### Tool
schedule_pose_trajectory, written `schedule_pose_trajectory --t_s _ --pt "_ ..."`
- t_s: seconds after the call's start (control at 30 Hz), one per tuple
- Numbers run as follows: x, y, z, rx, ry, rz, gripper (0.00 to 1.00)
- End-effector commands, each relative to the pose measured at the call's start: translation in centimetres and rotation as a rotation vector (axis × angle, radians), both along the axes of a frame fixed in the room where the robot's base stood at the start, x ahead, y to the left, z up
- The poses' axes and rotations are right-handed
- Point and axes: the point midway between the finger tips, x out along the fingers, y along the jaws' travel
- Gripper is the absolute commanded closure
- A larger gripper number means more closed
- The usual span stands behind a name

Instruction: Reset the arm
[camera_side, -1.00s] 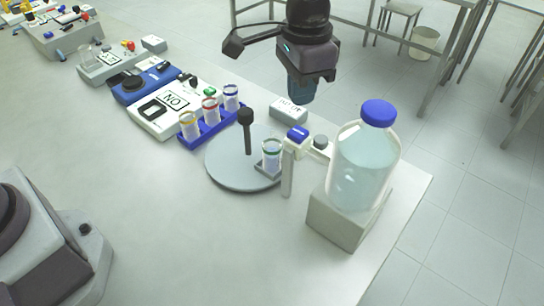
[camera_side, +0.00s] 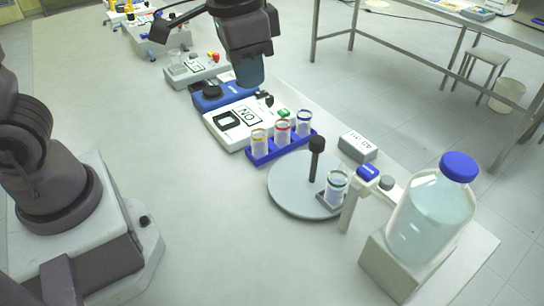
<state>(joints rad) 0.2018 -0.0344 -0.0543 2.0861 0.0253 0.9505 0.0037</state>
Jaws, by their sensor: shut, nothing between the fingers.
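My gripper (camera_side: 250,72) hangs in the air at the upper middle of the side view, pointing down, shut and empty. My arm's base stands at the left of the picture.
A blue rack (camera_side: 262,157) holds three vials with coloured rings. A large blue-capped bottle (camera_side: 432,220) stands on a block at right. The table's left middle is clear.

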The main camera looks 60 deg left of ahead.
Motion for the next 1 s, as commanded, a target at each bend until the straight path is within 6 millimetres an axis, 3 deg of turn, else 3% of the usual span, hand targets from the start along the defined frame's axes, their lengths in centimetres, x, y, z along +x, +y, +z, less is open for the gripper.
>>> schedule_pose_trajectory --t_s 0.03,0.2,0.4,0.6,1.0 --pt "-1.7 1.3 0.8 -0.009 -0.036 0.034 1.00" --pt "-6.7 4.6 2.0 -0.037 -0.137 0.134 1.00" --pt "-10.6 6.8 2.7 -0.065 -0.256 0.223 1.00" --pt "-11.4 7.6 4.3 -0.074 -0.343 0.259 1.00" --pt "-11.4 7.8 4.4 -0.072 -0.347 0.264 1.00"
